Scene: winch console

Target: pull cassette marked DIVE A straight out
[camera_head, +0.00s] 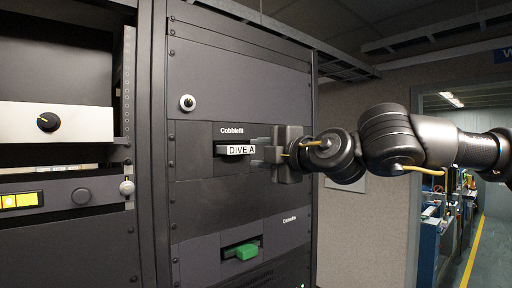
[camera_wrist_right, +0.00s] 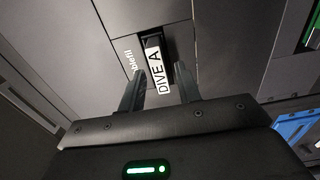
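The cassette marked DIVE A (camera_head: 236,150) sits in a slot of the dark rack, its white label facing out and its front end standing a little proud of the panel. It also shows in the right wrist view (camera_wrist_right: 154,66). My right gripper (camera_head: 256,150) is close to the cassette's right end in the head view. In the right wrist view its two fingers (camera_wrist_right: 161,82) are apart, with the labelled end of the cassette just ahead of and between their tips. I cannot see contact. My left gripper is not in view.
A green cassette (camera_head: 243,250) sticks out of a lower slot. A round knob (camera_head: 187,102) is on the panel above. A second rack with a white panel (camera_head: 60,122) stands at left. A doorway opens at right.

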